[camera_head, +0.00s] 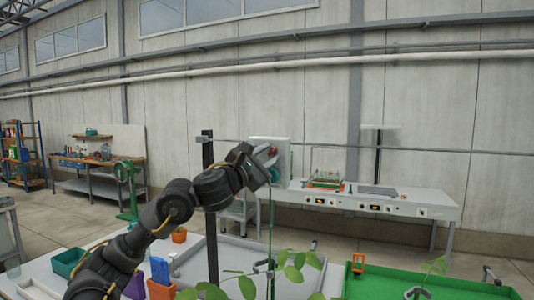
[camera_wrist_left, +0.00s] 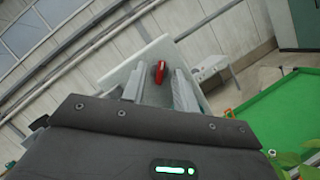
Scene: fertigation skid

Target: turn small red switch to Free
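The small red switch (camera_wrist_left: 160,72) is on the face of a white box (camera_head: 284,146), which is mounted by a dark post. It also shows in the head view as a small red spot (camera_head: 272,151), partly covered by my gripper. My left gripper (camera_head: 268,161) is right at the box face. In the left wrist view, the two grey fingers of my left gripper (camera_wrist_left: 158,82) stand apart on either side of the switch, with a gap visible. I cannot tell whether they touch it. No position label is readable. My right gripper is not in view.
A dark post (camera_head: 210,235) stands left of the box. Below are a grey tray (camera_head: 235,255), a green tray (camera_head: 450,285) and leafy plants (camera_head: 292,272). A teal round part (camera_head: 274,175) sits close under the gripper. A white bench (camera_head: 420,207) stands behind.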

